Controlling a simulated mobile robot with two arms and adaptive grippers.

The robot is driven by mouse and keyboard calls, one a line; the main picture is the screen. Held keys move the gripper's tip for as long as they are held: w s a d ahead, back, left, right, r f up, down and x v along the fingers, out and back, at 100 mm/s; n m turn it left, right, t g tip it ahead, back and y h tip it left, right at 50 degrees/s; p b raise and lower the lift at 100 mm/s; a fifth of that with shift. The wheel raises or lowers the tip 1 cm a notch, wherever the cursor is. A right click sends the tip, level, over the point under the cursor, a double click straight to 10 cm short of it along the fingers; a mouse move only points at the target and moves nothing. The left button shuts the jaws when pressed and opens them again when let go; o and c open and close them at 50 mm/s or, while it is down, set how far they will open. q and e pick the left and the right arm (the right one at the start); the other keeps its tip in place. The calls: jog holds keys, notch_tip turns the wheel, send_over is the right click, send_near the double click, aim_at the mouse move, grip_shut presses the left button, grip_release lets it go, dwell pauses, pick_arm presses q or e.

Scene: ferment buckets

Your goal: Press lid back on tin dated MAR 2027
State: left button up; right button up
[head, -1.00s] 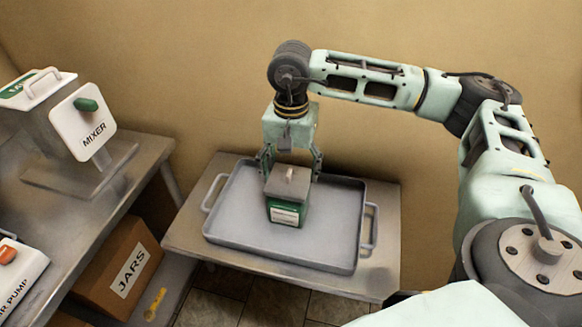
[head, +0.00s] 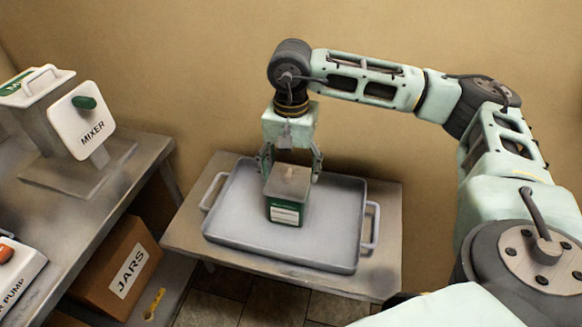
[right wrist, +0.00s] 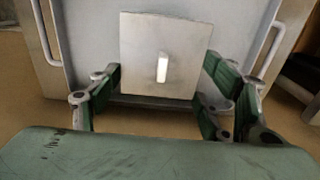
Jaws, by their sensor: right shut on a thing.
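The tin (head: 286,213) is a green box with a white label, too small to read, standing upright on the grey tray. A square grey lid (head: 285,182) with a small knob is on top of it; I cannot tell whether it is fully seated. My right gripper (head: 290,163) points down at the tin's far side, its fingers at either side of the lid and shut on it. The right wrist view shows the lid (right wrist: 165,75) flat between the green-padded fingers. My left gripper is not in view.
The tray (head: 330,245) has raised walls and side handles and lies on a small metal table (head: 385,215). Otherwise the tray is empty. At left, a bench (head: 130,165) holds a mixer (head: 82,122); a box marked JARS (head: 115,265) stands below.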

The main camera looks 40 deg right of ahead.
dwell(0.3)
jog(key=o, duration=1.1)
jog(key=shift+o, duration=1)
jog(key=shift+r+p, duration=2)
jog(key=shift+r, duration=1.5)
jog(key=shift+c, duration=0.5)
